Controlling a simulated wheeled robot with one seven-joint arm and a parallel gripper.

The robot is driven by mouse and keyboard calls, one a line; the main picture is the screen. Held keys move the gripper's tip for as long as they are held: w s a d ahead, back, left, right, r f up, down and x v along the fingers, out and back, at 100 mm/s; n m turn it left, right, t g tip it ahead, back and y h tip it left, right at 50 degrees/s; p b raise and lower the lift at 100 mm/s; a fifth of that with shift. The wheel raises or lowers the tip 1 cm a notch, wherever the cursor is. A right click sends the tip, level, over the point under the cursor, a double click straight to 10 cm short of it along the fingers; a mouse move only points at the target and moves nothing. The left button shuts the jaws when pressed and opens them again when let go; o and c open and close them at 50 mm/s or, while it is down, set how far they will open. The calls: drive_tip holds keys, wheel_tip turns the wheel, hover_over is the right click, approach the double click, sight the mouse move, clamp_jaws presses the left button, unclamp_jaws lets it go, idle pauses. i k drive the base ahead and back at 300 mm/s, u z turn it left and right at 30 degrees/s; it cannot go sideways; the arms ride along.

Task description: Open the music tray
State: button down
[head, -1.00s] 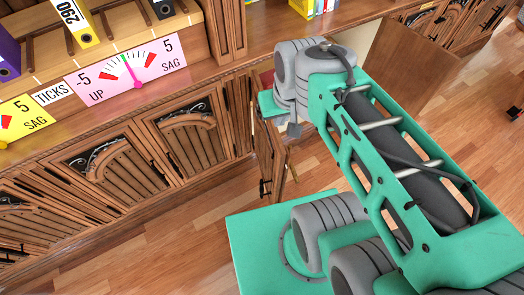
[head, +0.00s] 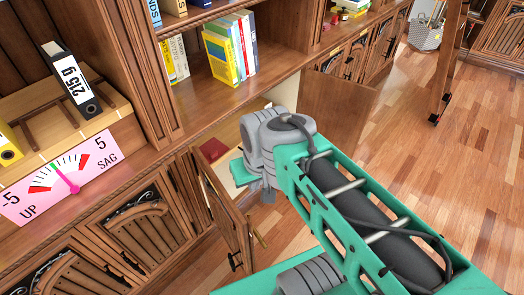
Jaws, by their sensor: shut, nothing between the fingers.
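An open cabinet compartment shows in the head view between a carved door (head: 228,215) swung out on the left and a plain-faced door (head: 338,112) swung out on the right. Inside is a pale surface with a dark red item (head: 213,150) on it. I cannot tell for sure whether this pale surface is the music tray. My gripper (head: 266,192), partly hidden by my grey wrist, is at the compartment's mouth between the doors. It is shut and empty. Its fingertips are hard to make out.
Above the compartment, a shelf holds upright books (head: 232,48). A ladder leg (head: 450,60) and a grey basket (head: 427,30) are far right. Wooden floor is clear at right.

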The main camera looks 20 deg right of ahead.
sight(228, 132)
drive_tip(key=z, duration=0.35)
drive_tip(key=k, duration=0.5)
drive_tip(key=z, duration=1.6)
drive_tip(key=i, duration=2.8)
drive_tip(key=u, duration=3.35)
drive_tip(key=i, duration=0.5)
drive_tip(key=z, duration=0.1)
